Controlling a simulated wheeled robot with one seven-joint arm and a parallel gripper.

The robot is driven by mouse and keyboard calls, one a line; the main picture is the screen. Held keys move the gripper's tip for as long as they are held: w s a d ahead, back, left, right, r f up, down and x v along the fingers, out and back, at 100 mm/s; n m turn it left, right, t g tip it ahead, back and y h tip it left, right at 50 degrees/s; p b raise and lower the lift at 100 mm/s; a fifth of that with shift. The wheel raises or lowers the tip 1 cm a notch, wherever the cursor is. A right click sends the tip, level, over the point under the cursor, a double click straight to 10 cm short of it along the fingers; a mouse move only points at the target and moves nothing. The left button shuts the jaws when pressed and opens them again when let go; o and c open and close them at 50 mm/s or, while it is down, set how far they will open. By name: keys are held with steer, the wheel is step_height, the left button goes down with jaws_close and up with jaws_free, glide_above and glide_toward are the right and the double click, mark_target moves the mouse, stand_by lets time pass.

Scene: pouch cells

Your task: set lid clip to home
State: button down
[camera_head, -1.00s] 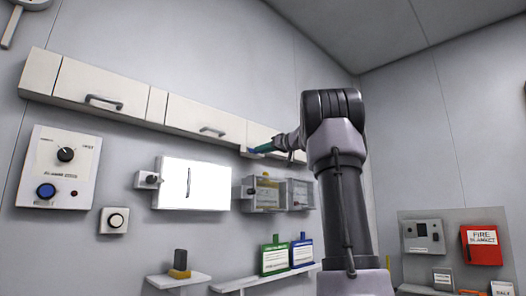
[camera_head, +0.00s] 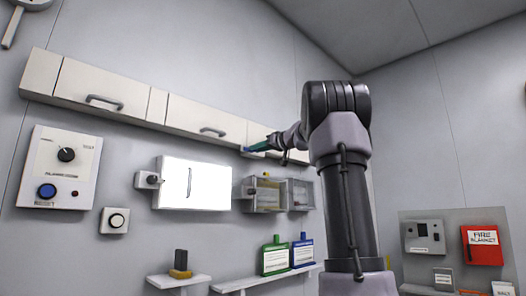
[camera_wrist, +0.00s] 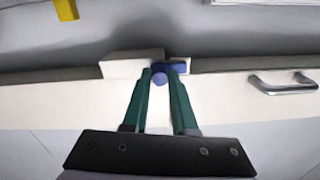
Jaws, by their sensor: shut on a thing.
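The lid clip, a small blue-purple knob (camera_wrist: 160,78) on a pale block (camera_wrist: 130,64), sits at the cabinet edge in the wrist view. My gripper (camera_wrist: 161,72) has its two green fingers closed around the knob, one on each side. In the head view my gripper (camera_head: 258,147) is small, at the lower edge of the wall cabinet's right part, and the clip is too small there to make out its angle.
The long wall cabinet (camera_head: 130,101) has metal handles; one handle (camera_wrist: 282,86) is right of my fingers in the wrist view. Below are a bright white panel (camera_head: 205,186), clear boxes (camera_head: 266,193) and a shelf (camera_head: 265,279) with green and blue bottles.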

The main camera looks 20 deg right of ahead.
steer(key=shift+s+a, duration=0.2)
steer(key=shift+a, duration=0.45)
steer(key=c, duration=0.7)
jaws_free()
steer(key=shift+a, duration=0.1)
steer(key=shift+s, duration=0.15)
steer(key=v, duration=1)
steer(key=shift+s, duration=0.3)
